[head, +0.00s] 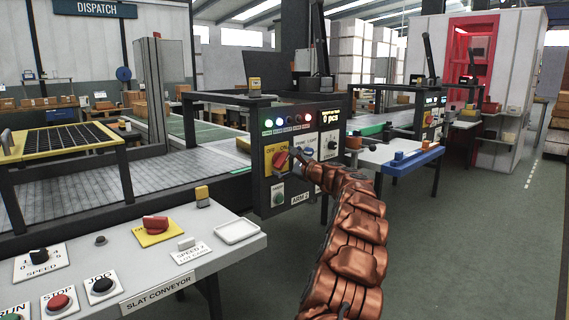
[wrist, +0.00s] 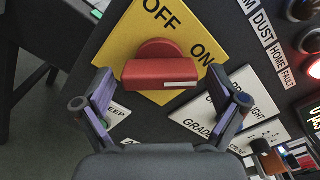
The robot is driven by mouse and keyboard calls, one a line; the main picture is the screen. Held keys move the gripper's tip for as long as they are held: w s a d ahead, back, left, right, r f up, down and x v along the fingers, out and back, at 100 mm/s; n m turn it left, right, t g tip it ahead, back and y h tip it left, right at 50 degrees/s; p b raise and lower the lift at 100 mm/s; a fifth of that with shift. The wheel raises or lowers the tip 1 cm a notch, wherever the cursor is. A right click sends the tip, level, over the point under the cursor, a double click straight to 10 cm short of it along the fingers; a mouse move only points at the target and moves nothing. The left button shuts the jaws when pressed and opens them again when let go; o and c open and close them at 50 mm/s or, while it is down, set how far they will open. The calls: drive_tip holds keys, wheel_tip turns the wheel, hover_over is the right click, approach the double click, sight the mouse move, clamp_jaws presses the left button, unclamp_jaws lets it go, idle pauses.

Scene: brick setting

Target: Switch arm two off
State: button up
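The panel labelled ARM 2 (head: 300,197) stands at the middle of the head view. Its red rotary switch (head: 280,160) sits on a yellow plate marked OFF and ON. In the wrist view the red switch (wrist: 160,72) has a white mark at the right end of its handle, on the ON side of the yellow plate (wrist: 115,45). My gripper (wrist: 160,76) is open, one finger on each side of the handle, with gaps between; contact does not show. In the head view my gripper (head: 303,162) is right in front of the panel, partly covering it.
A nearer desk labelled SLAT CONVEYOR (head: 158,294) carries another red switch (head: 155,223) and several buttons. A green knob (head: 278,196) and a black dial (head: 331,145) are on the ARM 2 panel. A side table (head: 385,154) stands right of it.

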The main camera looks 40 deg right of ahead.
drive_tip(key=c, duration=1.1)
drive_tip(key=shift+f+n+b, duration=0.15)
drive_tip(key=shift+n+b, duration=0.15)
drive_tip(key=n+b, duration=0.1)
drive_tip(key=n, duration=0.2)
drive_tip(key=shift+b, duration=0.35)
drive_tip(key=n+b, duration=0.1)
drive_tip(key=n, duration=0.2)
drive_tip(key=shift+n+b, duration=0.3)
drive_tip(key=shift+b, duration=0.1)
drive_tip(key=shift+d+n+b, duration=0.15)
drive_tip(key=shift+n+b, duration=0.3)
drive_tip(key=shift+n, duration=0.45)
drive_tip(key=n+b, duration=0.2)
drive_tip(key=n, duration=0.3)
drive_tip(key=shift+r, duration=0.2)
drive_tip(key=shift+r+n+b, duration=0.15)
drive_tip(key=shift+n+b, duration=0.35)
drive_tip(key=shift+n, duration=1.3)
drive_tip(key=shift+a+n, duration=0.2)
drive_tip(key=shift+n, duration=0.1)
